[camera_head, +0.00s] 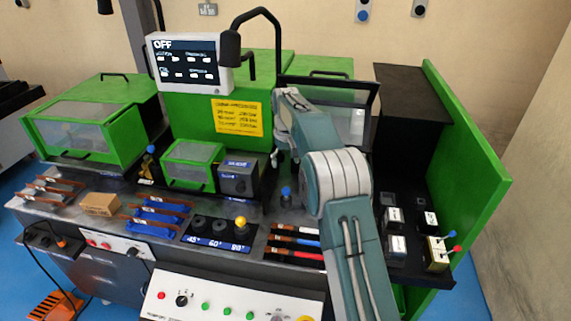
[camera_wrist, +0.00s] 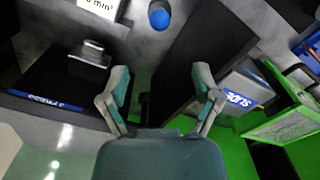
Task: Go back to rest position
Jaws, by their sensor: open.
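My teal arm (camera_head: 337,180) rises from the lower right of the head view and reaches forward over the bender's work surface. Its far end is beside the green housing, near the yellow notice. In the wrist view my gripper (camera_wrist: 163,85) is open, with its two fingers apart and nothing between them. A blue ball knob (camera_wrist: 158,17) lies beyond the fingertips. A dark plate or bar (camera_wrist: 205,50) slants behind the right finger. A black block (camera_wrist: 88,62) sits to the left of the left finger. No finger visibly grips anything.
The screen (camera_head: 187,62) reads OFF. A black lamp (camera_head: 230,48) and a clear guard (camera_head: 352,122) stand close to my arm. Blue bars (camera_head: 155,217), a cardboard box (camera_head: 99,204) and a yellow knob (camera_head: 240,222) are on the bench. A green side panel (camera_head: 465,170) bounds the right.

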